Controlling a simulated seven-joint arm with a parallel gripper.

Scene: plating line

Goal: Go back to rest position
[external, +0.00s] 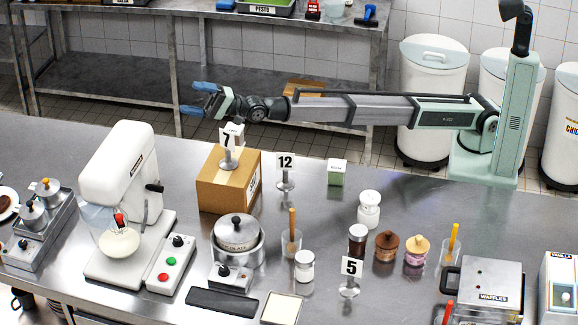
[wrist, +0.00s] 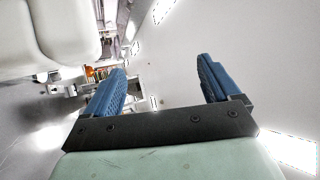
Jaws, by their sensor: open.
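My gripper (external: 192,98) is at the end of my arm, which stretches out to the left above the far side of the steel counter in the external view. Its blue fingers are apart with nothing between them. In the wrist view the open gripper (wrist: 162,88) shows two blue ridged fingers with a clear gap, and a pale, blurred surface lies beyond them. A large white rounded shape fills the upper left of the wrist view.
Below my arm stand a cardboard box (external: 222,190) with a number 7 sign, a number 12 sign (external: 285,165) and a green box (external: 337,173). A white mixer (external: 125,175) stands left. Jars and a waffle machine (external: 487,290) stand right. A steel shelf (external: 110,85) is behind.

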